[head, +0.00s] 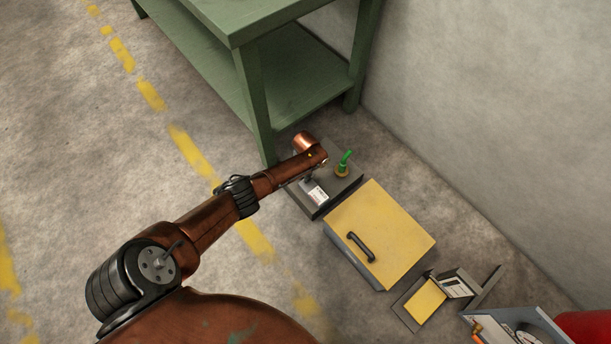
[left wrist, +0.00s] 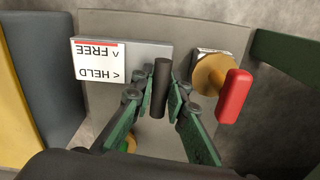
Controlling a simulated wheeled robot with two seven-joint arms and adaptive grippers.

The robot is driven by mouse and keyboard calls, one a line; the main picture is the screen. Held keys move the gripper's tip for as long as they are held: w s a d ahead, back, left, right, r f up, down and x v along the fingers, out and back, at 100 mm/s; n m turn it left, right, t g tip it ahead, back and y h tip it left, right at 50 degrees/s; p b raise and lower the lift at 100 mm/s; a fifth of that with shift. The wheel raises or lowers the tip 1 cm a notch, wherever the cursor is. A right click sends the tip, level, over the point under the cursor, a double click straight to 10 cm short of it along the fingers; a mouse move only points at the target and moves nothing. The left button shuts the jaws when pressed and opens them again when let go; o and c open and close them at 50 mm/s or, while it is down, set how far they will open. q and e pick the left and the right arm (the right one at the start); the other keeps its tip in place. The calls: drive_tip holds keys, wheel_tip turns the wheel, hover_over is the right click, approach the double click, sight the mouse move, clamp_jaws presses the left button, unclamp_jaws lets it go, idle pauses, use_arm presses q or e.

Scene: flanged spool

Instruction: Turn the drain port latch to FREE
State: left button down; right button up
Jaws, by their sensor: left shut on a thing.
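The drain port unit is a grey box (head: 343,182) on the floor, with a white label (head: 318,193). In the left wrist view the label (left wrist: 98,62) appears upside down and reads FREE and HELD, with arrows. Beside it, my left gripper (left wrist: 161,90) is shut on a dark, bar-like latch handle (left wrist: 161,72), which runs roughly up and down in that view. I cannot tell which label position it matches. In the head view my left gripper (head: 309,178) is over the box; its fingers and the latch are mostly hidden by my arm. My right gripper is not in view.
A red handle (left wrist: 234,96) on a brass fitting is close right of my gripper. A green-handled valve (head: 345,160) stands on the box. A yellow-topped cabinet (head: 385,225) is beside it; a green bench (head: 262,95) is behind. A wall (head: 470,110) bounds the right.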

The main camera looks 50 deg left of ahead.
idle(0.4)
use_arm(q)
drive_tip(key=c, duration=1.9)
unclamp_jaws()
drive_tip(key=shift+c, duration=0.2)
drive_tip(key=shift+r, duration=0.1)
wheel_tip(320, 180, up, 12)
